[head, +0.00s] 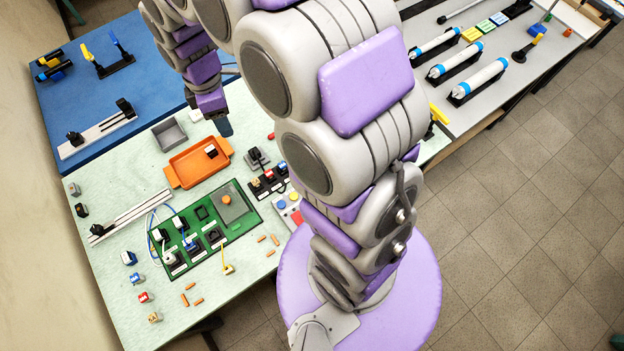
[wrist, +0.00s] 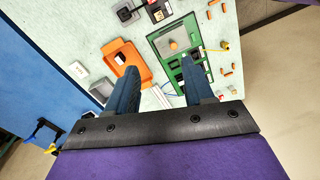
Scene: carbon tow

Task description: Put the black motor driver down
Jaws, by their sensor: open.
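A small block with a black side and a white face (head: 211,151) lies in the orange tray (head: 180,178), toward its right end; it may be the black motor driver. In the wrist view the same block (wrist: 120,58) shows in the tray (wrist: 131,83), beside my left finger. My gripper (wrist: 155,58) is open, with nothing between its two blue fingers.
A green board (head: 236,226) with several black modules lies in front of the tray, with cables at its left. A grey bin (head: 169,135) stands behind the tray. Black devices (head: 267,184) sit right of it. Small connectors (head: 146,297) lie at the front left. A blue mat (head: 95,100) is at the back.

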